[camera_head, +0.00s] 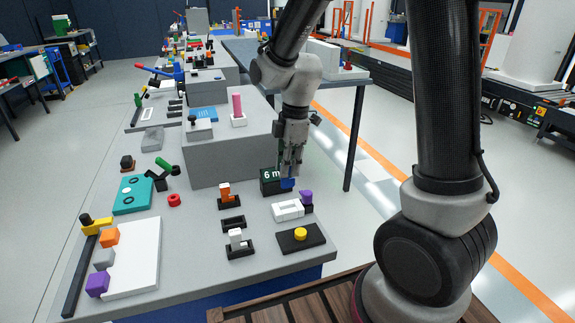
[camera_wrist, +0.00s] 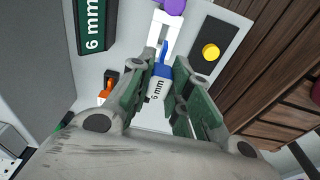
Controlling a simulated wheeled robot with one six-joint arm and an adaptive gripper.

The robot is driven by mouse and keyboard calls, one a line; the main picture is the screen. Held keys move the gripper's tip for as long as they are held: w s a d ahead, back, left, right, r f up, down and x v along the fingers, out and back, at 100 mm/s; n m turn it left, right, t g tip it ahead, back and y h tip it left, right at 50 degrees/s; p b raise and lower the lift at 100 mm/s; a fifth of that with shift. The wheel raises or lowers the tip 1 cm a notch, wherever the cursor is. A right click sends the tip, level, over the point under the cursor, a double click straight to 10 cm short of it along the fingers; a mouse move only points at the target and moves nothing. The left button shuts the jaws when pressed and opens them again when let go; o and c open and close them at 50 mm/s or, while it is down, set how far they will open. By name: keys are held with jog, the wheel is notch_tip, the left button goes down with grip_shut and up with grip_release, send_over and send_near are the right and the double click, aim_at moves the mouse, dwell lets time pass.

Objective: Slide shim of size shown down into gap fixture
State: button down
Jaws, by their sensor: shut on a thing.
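My gripper (camera_head: 289,170) is shut on a shim (camera_head: 287,183) and holds it above the table. In the wrist view, the shim (camera_wrist: 159,76) shows a white part marked "6 mm" and a blue part between my green-padded fingers (camera_wrist: 165,72). The dark sign (camera_head: 269,182) reading "6 mm" stands behind the shim; it also shows in the wrist view (camera_wrist: 96,25). The white gap fixture (camera_head: 285,211) lies on the table in front of the gripper, with a purple piece (camera_head: 307,197) at its right end. In the wrist view the fixture (camera_wrist: 160,35) lies beyond the shim; the shim appears apart from it.
A black plate with a yellow knob (camera_head: 300,234) is close in front of the fixture. Black holders with an orange piece (camera_head: 225,191) and a white piece (camera_head: 236,238) stand to the left. A grey block (camera_head: 228,153) rises behind. The table's right edge is near.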

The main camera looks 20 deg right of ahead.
aim_at(288, 179)
jog(key=shift+f, duration=0.1)
jog(key=shift+f, duration=2.7)
jog(key=shift+f, duration=2.2)
jog(key=c, duration=0.8)
grip_release()
jog(key=shift+o, duration=0.2)
jog(key=shift+r, duration=0.15)
jog(key=shift+r, duration=3.9)
